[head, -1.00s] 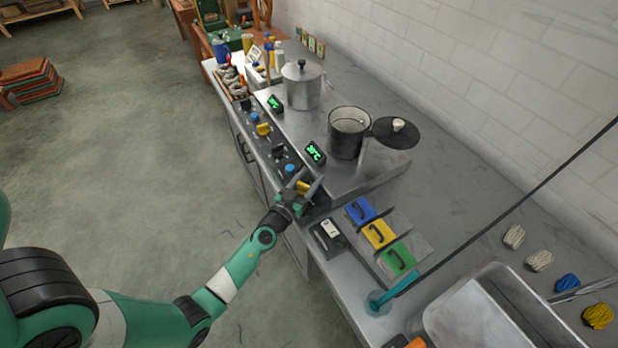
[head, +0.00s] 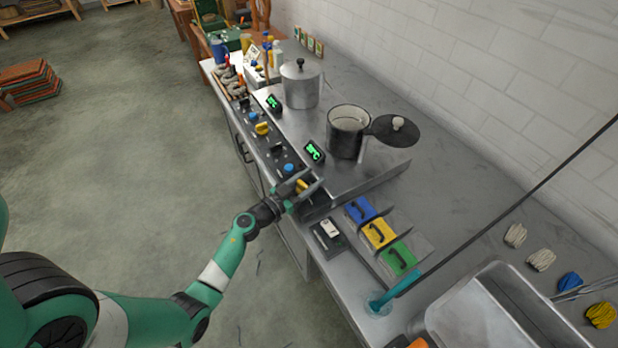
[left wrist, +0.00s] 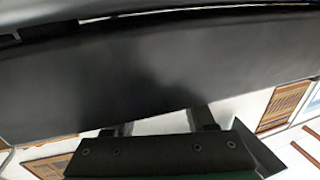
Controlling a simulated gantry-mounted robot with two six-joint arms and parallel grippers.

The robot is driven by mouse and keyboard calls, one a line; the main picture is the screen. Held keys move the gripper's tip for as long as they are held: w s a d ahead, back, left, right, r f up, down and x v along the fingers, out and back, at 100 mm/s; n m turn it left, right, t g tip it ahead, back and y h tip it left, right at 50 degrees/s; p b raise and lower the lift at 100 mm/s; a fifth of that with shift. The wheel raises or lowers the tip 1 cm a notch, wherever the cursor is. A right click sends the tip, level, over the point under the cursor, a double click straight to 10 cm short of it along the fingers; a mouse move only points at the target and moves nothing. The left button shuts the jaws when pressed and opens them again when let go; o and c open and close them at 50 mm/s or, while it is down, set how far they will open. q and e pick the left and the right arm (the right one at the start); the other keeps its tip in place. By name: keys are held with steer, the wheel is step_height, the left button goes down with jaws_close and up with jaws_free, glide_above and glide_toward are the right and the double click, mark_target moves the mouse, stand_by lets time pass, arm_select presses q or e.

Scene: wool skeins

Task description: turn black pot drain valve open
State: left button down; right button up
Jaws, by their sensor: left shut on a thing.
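The black pot (head: 343,142) stands open on the nearer part of the steel stove unit. Its black lid (head: 390,134) lies beside it on the right. Below the pot, at the front panel, is a yellow handle (head: 302,185), partly hidden by my fingers. My left gripper (head: 304,184) is at the panel's near end, shut on the yellow handle. In the left wrist view a large dark surface (left wrist: 160,75) fills most of the picture and hides the fingertips. My right gripper is not in view.
The front panel also has a blue knob (head: 289,168), a black knob (head: 277,148) and a green display (head: 314,151). A silver pot (head: 301,88) stands farther back. Blue, yellow and green handled blocks (head: 379,232) and a metal basin (head: 490,310) are nearer.

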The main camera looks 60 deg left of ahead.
arm_select(q)
steer(key=shift+d+m+h+p, duration=0.1)
steer(key=shift+m+h+p, duration=0.45)
steer(key=shift+h, duration=0.55)
steer(key=shift+d+f+m+t+h+p, duration=0.15)
steer(key=shift+m+t+h+p, duration=0.1)
steer(key=shift+m+h, duration=0.25)
steer(key=shift+d+r+m+t+h+p, duration=0.1)
steer(key=shift+m+t+h+p, duration=0.1)
steer(key=shift+m+h, duration=0.3)
steer(key=shift+c, duration=1.2)
jaws_free()
